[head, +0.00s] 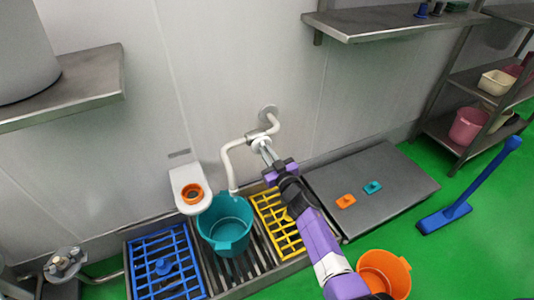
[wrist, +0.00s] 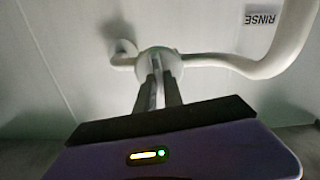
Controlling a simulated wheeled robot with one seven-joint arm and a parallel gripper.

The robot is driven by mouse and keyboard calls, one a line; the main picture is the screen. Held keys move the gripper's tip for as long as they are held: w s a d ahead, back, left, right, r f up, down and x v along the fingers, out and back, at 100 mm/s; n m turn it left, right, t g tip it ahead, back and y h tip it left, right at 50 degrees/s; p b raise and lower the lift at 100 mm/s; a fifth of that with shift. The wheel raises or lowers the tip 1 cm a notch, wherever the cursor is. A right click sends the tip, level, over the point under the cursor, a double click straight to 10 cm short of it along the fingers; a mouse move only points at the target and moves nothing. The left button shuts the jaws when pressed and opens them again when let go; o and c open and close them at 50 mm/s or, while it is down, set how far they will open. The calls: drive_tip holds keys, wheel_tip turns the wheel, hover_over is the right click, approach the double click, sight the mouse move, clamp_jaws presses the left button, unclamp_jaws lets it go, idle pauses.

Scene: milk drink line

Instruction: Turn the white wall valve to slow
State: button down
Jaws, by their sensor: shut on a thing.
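The white wall valve (head: 259,141) sits on a white pipe (head: 232,165) that comes out of the wall and bends down over a teal bucket (head: 226,224). My gripper (head: 265,150) reaches up to the valve from the lower right. In the wrist view the valve's round body (wrist: 158,58) is straight ahead, and my gripper's two dark fingers (wrist: 158,88) are shut on its handle. The fingers hide most of the handle, so I cannot tell its setting. No "slow" mark is readable.
A label reading RINSE (wrist: 263,18) is on the wall beside the pipe. Blue (head: 163,266) and yellow (head: 277,223) grates flank the bucket on a drain. A steel shelf (head: 392,22) overhangs at upper right.

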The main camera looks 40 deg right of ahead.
drive_tip(key=shift+a+n+b, duration=0.15)
drive_tip(key=shift+n+b, duration=0.2)
drive_tip(key=shift+n, duration=1.65)
drive_tip(key=c, duration=1.5)
unclamp_jaws()
drive_tip(key=shift+o, duration=0.2)
drive_tip(key=p+v, duration=0.1)
drive_tip(key=v, duration=0.6)
drive_tip(key=shift+s, duration=0.35)
drive_tip(key=shift+a, duration=0.1)
